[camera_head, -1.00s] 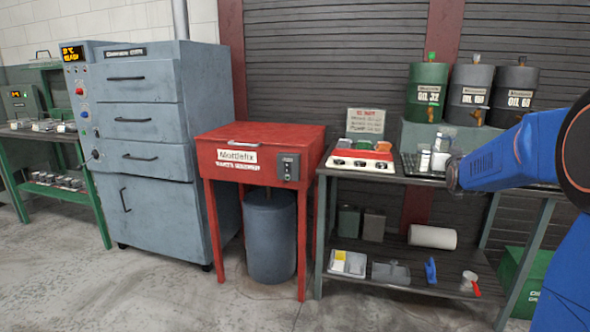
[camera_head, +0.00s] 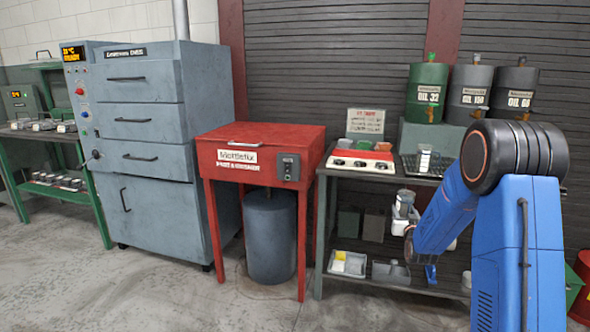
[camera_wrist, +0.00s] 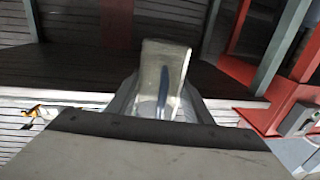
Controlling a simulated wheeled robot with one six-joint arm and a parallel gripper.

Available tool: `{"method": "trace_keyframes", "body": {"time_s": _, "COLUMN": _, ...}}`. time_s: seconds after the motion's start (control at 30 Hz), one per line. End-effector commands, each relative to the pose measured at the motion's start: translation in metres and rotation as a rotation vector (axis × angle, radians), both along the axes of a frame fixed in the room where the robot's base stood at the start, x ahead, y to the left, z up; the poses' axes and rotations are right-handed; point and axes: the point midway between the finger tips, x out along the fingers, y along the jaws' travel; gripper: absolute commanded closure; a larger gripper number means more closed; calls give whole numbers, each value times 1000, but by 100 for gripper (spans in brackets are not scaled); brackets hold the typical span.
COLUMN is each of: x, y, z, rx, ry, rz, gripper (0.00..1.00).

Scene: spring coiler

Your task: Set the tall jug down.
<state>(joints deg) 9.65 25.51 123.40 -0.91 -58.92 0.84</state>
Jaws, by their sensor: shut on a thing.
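My gripper (camera_head: 402,215) is at the front of the dark bench, below its top and above the lower shelf (camera_head: 375,283). It is shut on the tall jug (camera_head: 405,197), a pale, see-through vessel. In the wrist view the jug (camera_wrist: 163,62) stands out between the two grey fingers, with a bluish streak in its wall. The jug's lower part is hidden by the gripper, and I cannot tell whether it touches anything.
Trays (camera_head: 347,264) and a partly hidden blue item (camera_head: 431,274) are on the lower shelf. The red table (camera_head: 262,150) stands to the left.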

Motion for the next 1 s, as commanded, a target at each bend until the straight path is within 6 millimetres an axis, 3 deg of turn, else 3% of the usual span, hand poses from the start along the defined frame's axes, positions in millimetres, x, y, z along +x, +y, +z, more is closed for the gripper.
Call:
{"method": "trace_keyframes", "body": {"time_s": 0.03, "x": -1, "y": 8, "z": -22, "rx": 1, "ry": 7, "rz": 9, "gripper": 84}}
{"method": "trace_keyframes", "body": {"time_s": 0.1, "x": -3, "y": 17, "z": -46, "rx": 1, "ry": 7, "rz": 20, "gripper": 84}}
{"method": "trace_keyframes", "body": {"time_s": 0.5, "x": -36, "y": 72, "z": -172, "rx": 1, "ry": 6, "rz": 80, "gripper": 84}}
{"method": "trace_keyframes", "body": {"time_s": 0.8, "x": -79, "y": 110, "z": -252, "rx": -2, "ry": 8, "rz": 122, "gripper": 84}}
{"method": "trace_keyframes", "body": {"time_s": 1.0, "x": -106, "y": 127, "z": -286, "rx": -4, "ry": 4, "rz": 144, "gripper": 84}}
